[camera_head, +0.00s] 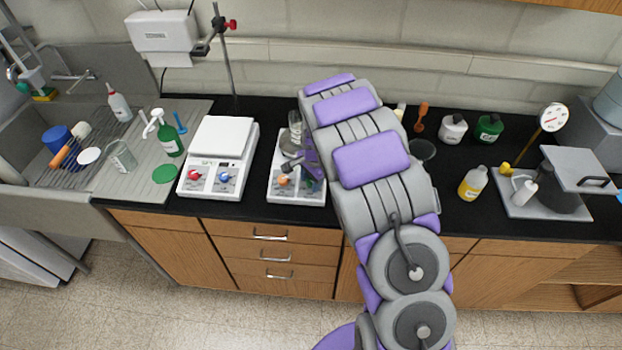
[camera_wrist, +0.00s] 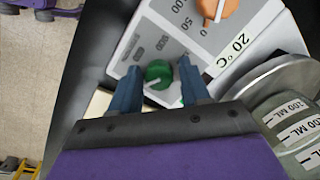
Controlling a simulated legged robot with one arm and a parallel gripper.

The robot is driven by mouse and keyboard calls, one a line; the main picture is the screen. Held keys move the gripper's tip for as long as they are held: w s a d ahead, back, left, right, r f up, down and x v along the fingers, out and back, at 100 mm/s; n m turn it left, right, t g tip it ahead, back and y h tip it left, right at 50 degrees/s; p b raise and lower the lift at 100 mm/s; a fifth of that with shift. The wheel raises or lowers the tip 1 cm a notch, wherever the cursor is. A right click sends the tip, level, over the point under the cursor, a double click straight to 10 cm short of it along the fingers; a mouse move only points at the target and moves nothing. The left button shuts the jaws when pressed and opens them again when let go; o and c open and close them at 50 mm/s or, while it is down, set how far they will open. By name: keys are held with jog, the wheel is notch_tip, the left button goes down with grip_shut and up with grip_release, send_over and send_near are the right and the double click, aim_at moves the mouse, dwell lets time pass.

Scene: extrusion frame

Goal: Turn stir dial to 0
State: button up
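The stirrer hot plate (camera_head: 282,193) on the counter has an orange dial (camera_head: 283,181) on its front panel. In the wrist view its panel shows the orange dial (camera_wrist: 217,8) at the top, beside a number scale and a "20 °C" marking. A green dial (camera_wrist: 158,72) with a pale pointer mark sits lower on the same panel. My gripper (camera_wrist: 159,66) is open, with one finger on each side of the green dial. Narrow gaps seem to show, but I cannot tell whether either finger touches it. In the head view my arm partly hides the plate.
Glassware marked "100 ML" (camera_wrist: 295,115) stands close right of my gripper in the wrist view. A second white hot plate (camera_head: 218,160) with red and blue dials stands left. A yellow-labelled bottle (camera_head: 473,183) and a grey press-like device (camera_head: 540,205) are at the right.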

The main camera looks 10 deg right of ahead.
grip_shut()
jog(key=shift+n, duration=0.4)
jog(key=n, duration=0.4)
jog(key=shift+w+r+n+h, duration=0.15)
jog(key=shift+n+h, duration=0.15)
jog(key=n, duration=0.3)
jog(key=n+p, duration=0.1)
jog(key=n, duration=0.2)
jog(key=shift+a+g+h, duration=0.1)
jog(key=shift+g+h, duration=0.2)
jog(key=shift+h, duration=0.1)
jog(key=shift+n, duration=0.3)
jog(key=shift+o, duration=1.2)
grip_release()
